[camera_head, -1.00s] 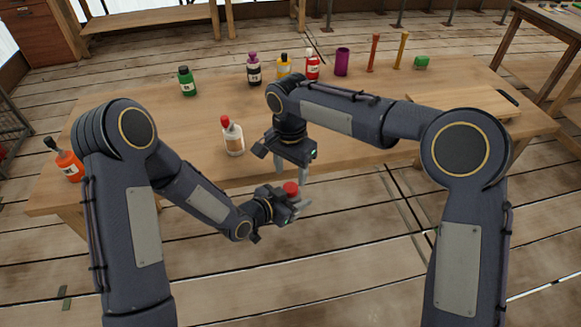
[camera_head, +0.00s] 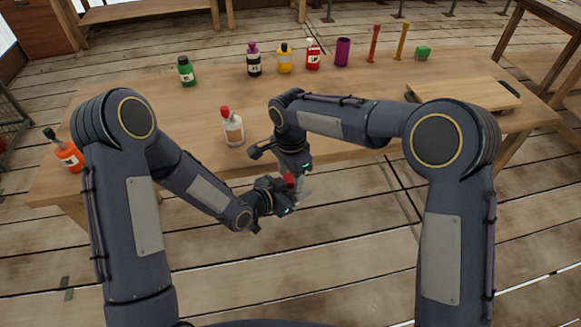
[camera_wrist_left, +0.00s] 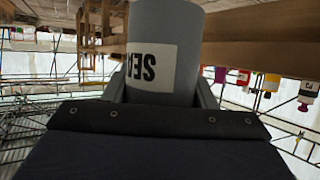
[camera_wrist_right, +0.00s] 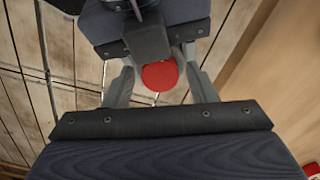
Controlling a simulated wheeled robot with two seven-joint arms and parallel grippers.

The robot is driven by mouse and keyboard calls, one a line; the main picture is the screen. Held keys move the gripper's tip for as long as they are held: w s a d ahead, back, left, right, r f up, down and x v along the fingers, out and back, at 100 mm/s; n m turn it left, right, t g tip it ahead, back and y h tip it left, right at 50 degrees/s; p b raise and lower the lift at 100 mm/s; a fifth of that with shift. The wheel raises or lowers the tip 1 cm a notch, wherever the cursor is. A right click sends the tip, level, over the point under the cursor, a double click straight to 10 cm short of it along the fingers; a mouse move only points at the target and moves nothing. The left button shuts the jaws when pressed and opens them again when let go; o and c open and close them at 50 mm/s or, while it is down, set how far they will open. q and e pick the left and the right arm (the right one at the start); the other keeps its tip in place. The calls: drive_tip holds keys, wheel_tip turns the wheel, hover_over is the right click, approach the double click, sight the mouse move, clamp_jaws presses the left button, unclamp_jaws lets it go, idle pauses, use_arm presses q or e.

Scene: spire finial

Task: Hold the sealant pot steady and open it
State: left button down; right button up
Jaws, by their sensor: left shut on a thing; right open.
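The sealant pot (camera_wrist_left: 180,25) is a grey cylinder with a white label reading "SE…" in the left wrist view. Its red lid (camera_wrist_right: 160,75) shows in the right wrist view and small in the head view (camera_head: 288,179). My left gripper (camera_wrist_left: 161,90) is shut on the pot's body, with a finger on each side, in front of the table. My right gripper (camera_wrist_right: 161,80) is open, pointing down over the pot. Its fingers stand on either side of the red lid, with a visible gap. The pot's body is mostly hidden in the head view.
A white bottle with a red cap (camera_head: 233,128) stands near the front of the wooden table (camera_head: 340,110). An orange bottle (camera_head: 69,157) is at its left end. Green (camera_head: 187,73), black (camera_head: 254,64), yellow (camera_head: 284,62) and red (camera_head: 313,58) bottles stand farther back. A board (camera_head: 465,95) lies at right.

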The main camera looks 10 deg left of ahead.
drive_tip(key=c, duration=1)
drive_tip(key=n, duration=0.6)
drive_tip(key=shift+n, duration=0.3)
drive_tip(key=o, duration=1.1)
